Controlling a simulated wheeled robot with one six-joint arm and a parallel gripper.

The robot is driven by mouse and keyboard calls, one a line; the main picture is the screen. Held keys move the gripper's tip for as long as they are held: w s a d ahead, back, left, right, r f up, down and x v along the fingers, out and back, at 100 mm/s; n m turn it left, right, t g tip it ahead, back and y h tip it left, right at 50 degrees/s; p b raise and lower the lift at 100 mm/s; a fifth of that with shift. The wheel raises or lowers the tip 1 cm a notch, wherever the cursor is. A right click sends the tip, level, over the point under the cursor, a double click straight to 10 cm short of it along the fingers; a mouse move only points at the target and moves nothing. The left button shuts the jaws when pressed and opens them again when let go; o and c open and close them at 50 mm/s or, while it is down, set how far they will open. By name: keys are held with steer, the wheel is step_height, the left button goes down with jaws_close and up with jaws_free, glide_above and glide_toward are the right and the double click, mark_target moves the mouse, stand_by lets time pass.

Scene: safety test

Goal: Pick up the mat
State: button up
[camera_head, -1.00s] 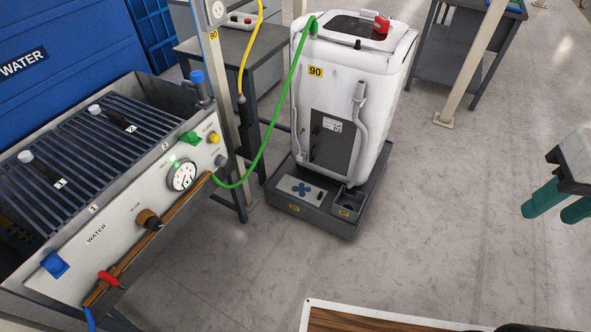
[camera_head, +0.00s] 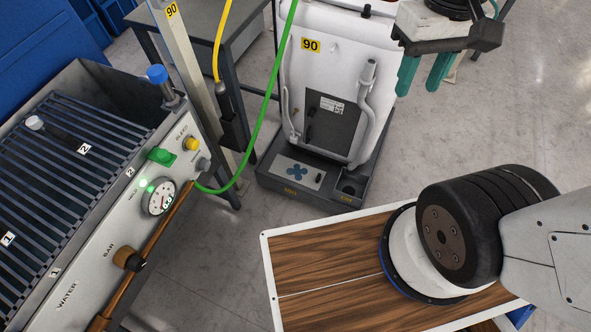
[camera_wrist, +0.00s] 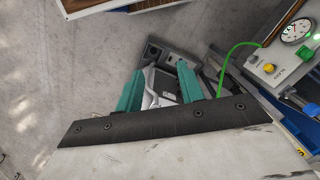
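No thing is plainly a mat. A flat pale rectangle with a blue cross-shaped mark (camera_head: 299,173) lies on the dark base tray (camera_head: 285,201) of a white cart-like unit; I cannot tell whether it is the mat. My gripper (camera_head: 423,90) is at the upper right of the head view, pointing down, in front of the unit's right side and apart from the rectangle. Its two teal fingers are spread with nothing between them. In the wrist view my gripper (camera_wrist: 158,76) is also open, with the white unit and dark tray beyond the fingers.
The white unit (camera_head: 330,62) has a grey hose. A green hose (camera_head: 262,125) runs from it to the gauge panel (camera_head: 140,215) at left. A grey post (camera_head: 195,75) and a table (camera_head: 180,40) stand behind. Grey floor (camera_head: 215,260) is clear in front.

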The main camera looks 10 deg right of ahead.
steer(key=w+a+f+m+g, duration=0.1)
steer(key=w+a+f, duration=0.2)
steer(key=w+f, duration=0.6)
steer(key=w+a+f+g+y, duration=0.1)
steer(key=w+a+f, duration=0.25)
steer(key=f, duration=1.05)
steer(key=w+a+f+m+g, duration=0.1)
steer(key=w+a+f, duration=0.2)
steer(key=w+f, duration=0.6)
steer(key=m+t+h, duration=0.4)
steer(key=m+t, duration=0.1)
steer(key=t, duration=0.3)
glide_toward(318, 177)
steer(key=w+f, duration=0.1)
steer(key=x, duration=0.7)
steer(key=shift+s+d+f, duration=0.25)
steer(key=shift+d+f, duration=0.1)
steer(key=shift+f, duration=0.05)
jaws_close()
